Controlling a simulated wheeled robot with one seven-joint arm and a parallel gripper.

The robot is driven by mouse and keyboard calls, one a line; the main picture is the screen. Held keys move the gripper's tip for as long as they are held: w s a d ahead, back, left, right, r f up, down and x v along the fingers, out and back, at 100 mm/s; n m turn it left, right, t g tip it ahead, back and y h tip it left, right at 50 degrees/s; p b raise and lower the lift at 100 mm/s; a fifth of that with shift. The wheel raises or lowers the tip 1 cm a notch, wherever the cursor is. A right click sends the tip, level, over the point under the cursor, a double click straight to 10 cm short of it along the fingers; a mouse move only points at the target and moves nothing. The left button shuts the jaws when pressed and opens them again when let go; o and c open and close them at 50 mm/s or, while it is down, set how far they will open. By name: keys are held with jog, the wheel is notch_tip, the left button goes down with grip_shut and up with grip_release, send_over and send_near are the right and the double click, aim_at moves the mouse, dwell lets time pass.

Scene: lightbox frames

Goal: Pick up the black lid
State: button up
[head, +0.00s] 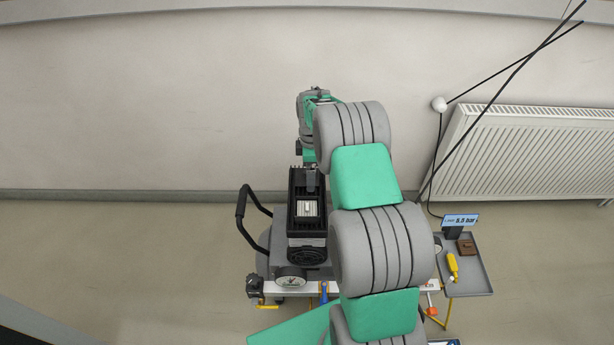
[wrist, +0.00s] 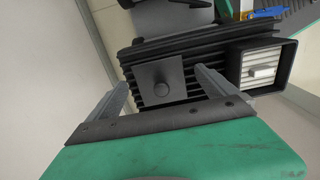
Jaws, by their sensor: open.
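The lid (wrist: 158,84) is a dark grey square plate with a small round knob at its centre. In the wrist view it lies against the black ribbed top of the machine (wrist: 190,50). My gripper (wrist: 161,80) is open, with one finger to each side of the lid. Whether either finger touches the lid or the ribs cannot be told. In the head view the lid shows as a small grey patch (head: 311,182) near the far end of the ribbed top, just in front of my gripper.
An open black box with a pale slatted insert (wrist: 262,68) sits beside the lid; it also shows in the head view (head: 307,208). A black handle (head: 243,215) is at the machine's left. A grey side tray (head: 475,280) holds a yellow tool. A radiator (head: 530,150) is at the wall.

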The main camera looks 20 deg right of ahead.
jog(key=shift+f, duration=0.25)
jog(key=c, duration=1.4)
